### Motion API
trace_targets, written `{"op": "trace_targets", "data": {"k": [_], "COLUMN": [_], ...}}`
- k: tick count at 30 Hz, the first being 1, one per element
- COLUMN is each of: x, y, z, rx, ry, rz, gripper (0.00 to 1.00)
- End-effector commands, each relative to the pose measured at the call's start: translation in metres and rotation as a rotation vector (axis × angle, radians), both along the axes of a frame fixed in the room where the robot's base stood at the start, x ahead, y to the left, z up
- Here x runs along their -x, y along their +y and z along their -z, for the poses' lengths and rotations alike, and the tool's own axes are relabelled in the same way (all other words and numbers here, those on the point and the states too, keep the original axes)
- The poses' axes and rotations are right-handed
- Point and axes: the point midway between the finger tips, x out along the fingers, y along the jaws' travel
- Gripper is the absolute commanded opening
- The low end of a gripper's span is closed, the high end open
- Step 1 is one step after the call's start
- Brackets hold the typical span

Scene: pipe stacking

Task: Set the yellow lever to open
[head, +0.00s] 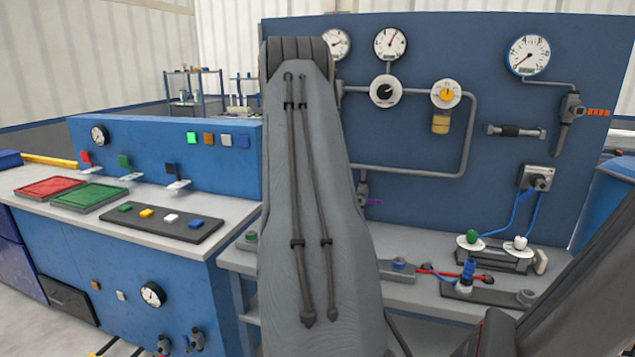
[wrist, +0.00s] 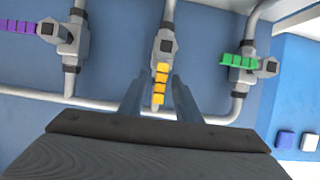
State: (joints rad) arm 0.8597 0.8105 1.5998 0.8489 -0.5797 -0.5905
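The yellow lever (wrist: 161,83) shows in the wrist view. It sits on a grey valve (wrist: 166,45) on a vertical pipe and points down the picture, roughly in line with that pipe. My gripper (wrist: 158,82) is open, with one finger on each side of the lever. I see gaps between the fingers and the lever, so it is not gripped. In the head view the yellow lever does not show. My grey arm covers much of the panel there, and my gripper is hidden.
A purple lever (wrist: 20,26) and a green lever (wrist: 238,61) flank it, both lying across their pipes. A horizontal pipe (wrist: 100,103) runs below. In the head view, gauges and pipes cover the blue panel (head: 440,130), and a grey bench (head: 400,290) stands before it.

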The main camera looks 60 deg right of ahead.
Motion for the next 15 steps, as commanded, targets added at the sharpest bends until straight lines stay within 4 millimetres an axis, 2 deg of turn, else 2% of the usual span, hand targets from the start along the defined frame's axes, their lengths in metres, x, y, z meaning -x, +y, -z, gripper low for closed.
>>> {"op": "trace_targets", "data": {"k": [8,15], "x": [0.000,0.006], "y": [0.002,0.028], "z": [-0.001,-0.011], "rx": [-0.001,0.000], "ry": [-0.001,0.000], "rz": [0.000,-0.001], "gripper": [0.30,0.30]}}
